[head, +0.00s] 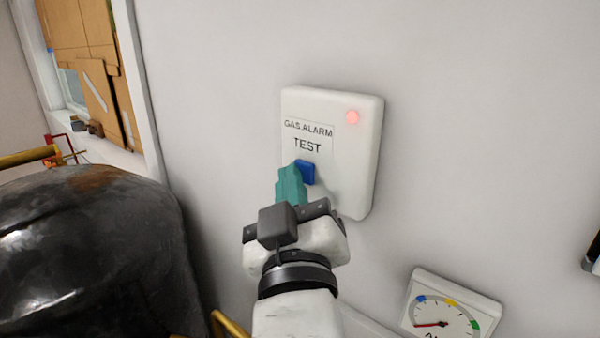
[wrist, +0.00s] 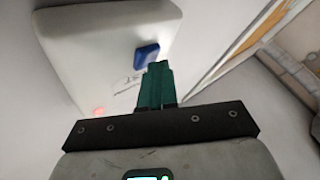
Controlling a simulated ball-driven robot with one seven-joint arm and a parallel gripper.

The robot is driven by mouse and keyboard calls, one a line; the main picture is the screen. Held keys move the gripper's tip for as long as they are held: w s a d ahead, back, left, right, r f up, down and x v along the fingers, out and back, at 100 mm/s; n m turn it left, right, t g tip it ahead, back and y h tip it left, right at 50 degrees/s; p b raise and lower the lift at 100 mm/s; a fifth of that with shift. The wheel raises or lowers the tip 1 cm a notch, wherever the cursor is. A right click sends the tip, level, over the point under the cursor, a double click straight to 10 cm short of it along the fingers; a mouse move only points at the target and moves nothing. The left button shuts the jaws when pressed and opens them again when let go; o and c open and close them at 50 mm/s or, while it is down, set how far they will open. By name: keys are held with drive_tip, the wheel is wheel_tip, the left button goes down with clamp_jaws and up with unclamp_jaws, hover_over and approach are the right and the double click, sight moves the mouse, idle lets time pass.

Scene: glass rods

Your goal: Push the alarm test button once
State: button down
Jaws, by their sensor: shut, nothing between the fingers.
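The white gas alarm box (head: 345,150) is fixed to the wall, with "GAS ALARM TEST" lettering and a lit red lamp (head: 351,117) at its upper right. The blue test button (head: 306,171) is below the lettering. My gripper (head: 290,172) has its teal fingers shut and empty, with the tips at the button's left side in the head view. In the wrist view the gripper (wrist: 157,68) points toward the box, and the blue button (wrist: 147,54) shows just beyond and left of the tips. I cannot tell whether the tips touch it.
A dial gauge (head: 446,310) with a coloured scale is on the wall at the lower right. A large dark rounded tank (head: 90,260) stands at the left. A window opening with cardboard (head: 85,50) is at the upper left.

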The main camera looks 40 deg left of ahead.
drive_tip(key=shift+s, duration=0.75)
drive_tip(key=shift+s+a+b, duration=0.2)
drive_tip(key=shift+s+b, duration=0.6)
drive_tip(key=shift+s, duration=1.7)
drive_tip(key=shift+f, duration=0.1)
